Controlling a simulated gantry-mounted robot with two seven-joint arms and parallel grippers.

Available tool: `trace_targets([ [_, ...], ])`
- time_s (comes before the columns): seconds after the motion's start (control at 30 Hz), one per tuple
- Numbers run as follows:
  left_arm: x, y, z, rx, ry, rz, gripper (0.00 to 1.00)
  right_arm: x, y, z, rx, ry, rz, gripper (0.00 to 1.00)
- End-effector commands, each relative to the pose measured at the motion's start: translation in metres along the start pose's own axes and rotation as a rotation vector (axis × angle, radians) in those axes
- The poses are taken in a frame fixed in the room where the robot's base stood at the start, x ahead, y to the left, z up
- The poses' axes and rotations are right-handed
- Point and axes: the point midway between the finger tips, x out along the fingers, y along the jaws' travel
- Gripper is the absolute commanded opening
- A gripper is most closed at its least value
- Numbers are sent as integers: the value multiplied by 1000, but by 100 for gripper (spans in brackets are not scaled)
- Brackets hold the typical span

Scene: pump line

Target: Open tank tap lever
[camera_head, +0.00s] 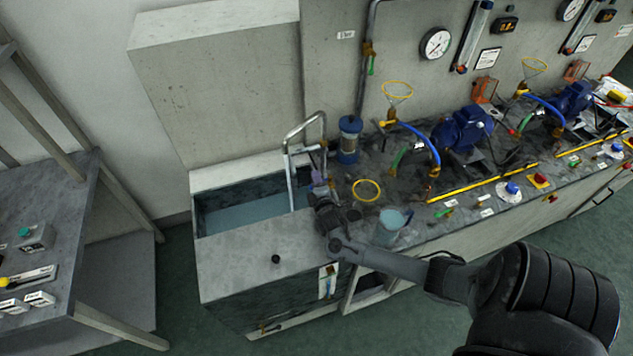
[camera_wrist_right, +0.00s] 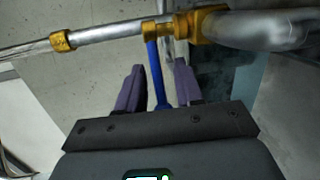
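The tank tap lever (camera_wrist_right: 156,78) is a slim blue handle on a metal pipe with brass fittings (camera_wrist_right: 151,31), in the right wrist view. It runs from the pipe down between the two purple fingers of my right gripper (camera_wrist_right: 160,72). The fingers stand apart, one on each side of the lever, with a visible gap to it. In the head view my right gripper (camera_head: 319,178) is at the tank's right end, beside the bent pipe (camera_head: 303,127). The lever is not clear there. The tank (camera_head: 240,216) holds bluish water. My left gripper is in neither view.
A beaker (camera_head: 391,226) stands on the bench close to my right forearm. A yellow ring (camera_head: 366,190) and a blue cylinder unit (camera_head: 349,139) are close by. Blue pumps (camera_head: 461,130) and hoses line the bench to the right. The grey bench top (camera_head: 235,262) in front of the tank is mostly clear.

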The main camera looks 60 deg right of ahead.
Motion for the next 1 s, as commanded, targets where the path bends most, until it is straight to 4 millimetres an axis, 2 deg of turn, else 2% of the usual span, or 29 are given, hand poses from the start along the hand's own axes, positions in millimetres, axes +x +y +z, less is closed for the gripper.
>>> trace_targets([
  [0.13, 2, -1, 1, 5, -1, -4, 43, 7, 0, 0, 0, 0, 0, 36],
  [0.43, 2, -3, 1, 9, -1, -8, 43, 8, 0, 0, 0, 1, 0, 36],
  [0.67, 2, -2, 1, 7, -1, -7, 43, 8, 0, 0, 0, 1, 0, 0],
  [1.0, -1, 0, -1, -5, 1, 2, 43, 7, 1, 0, -3, 9, 1, 0],
])
